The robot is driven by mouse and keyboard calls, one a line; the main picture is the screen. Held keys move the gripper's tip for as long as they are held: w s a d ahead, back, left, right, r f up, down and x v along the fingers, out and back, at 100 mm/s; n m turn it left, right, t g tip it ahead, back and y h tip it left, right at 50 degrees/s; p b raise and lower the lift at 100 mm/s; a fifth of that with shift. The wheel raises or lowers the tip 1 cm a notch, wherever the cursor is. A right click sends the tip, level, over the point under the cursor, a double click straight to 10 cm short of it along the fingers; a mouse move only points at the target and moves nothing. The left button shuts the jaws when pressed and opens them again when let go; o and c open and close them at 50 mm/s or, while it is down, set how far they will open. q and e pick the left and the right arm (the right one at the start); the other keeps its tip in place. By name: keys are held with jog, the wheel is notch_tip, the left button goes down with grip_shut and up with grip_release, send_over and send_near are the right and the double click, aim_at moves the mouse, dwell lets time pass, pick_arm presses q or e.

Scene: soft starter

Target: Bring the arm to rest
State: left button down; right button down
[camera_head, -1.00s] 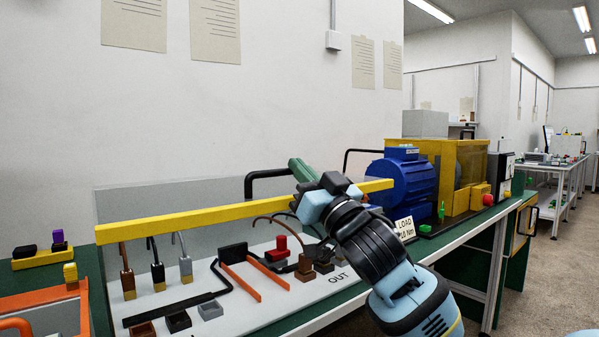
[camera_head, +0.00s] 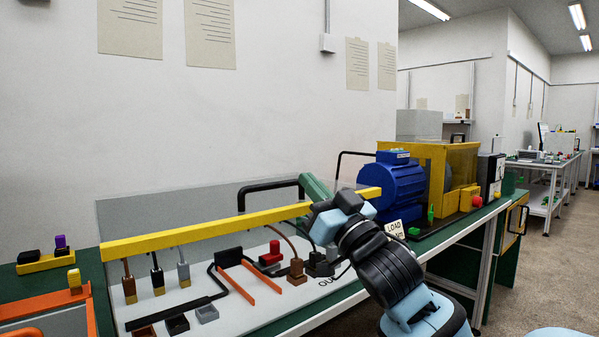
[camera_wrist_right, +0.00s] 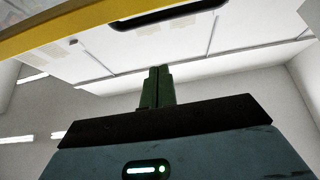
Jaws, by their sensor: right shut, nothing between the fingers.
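My right arm comes up from the lower right in the head view. Its gripper (camera_head: 308,181), with green fingers, points up and away beside the yellow bar. The right wrist view shows the green fingers (camera_wrist_right: 157,72) shut together, with nothing between them. The blue-grey wrist hides part of the yellow bar (camera_head: 200,232) in the head view. Whether the fingers touch the bar cannot be told. My left gripper is not in view.
A blue motor (camera_head: 392,187) and a yellow housing (camera_head: 428,165) stand right of the gripper. A white panel (camera_head: 240,310) with coloured leads and blocks lies below the bar. A black handle (camera_head: 262,188) stands behind the bar. Open floor (camera_head: 545,270) lies at the right.

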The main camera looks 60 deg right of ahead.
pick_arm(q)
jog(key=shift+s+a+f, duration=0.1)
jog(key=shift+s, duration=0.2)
pick_arm(e)
jog(key=v, duration=0.4)
jog(key=shift+r, duration=0.15)
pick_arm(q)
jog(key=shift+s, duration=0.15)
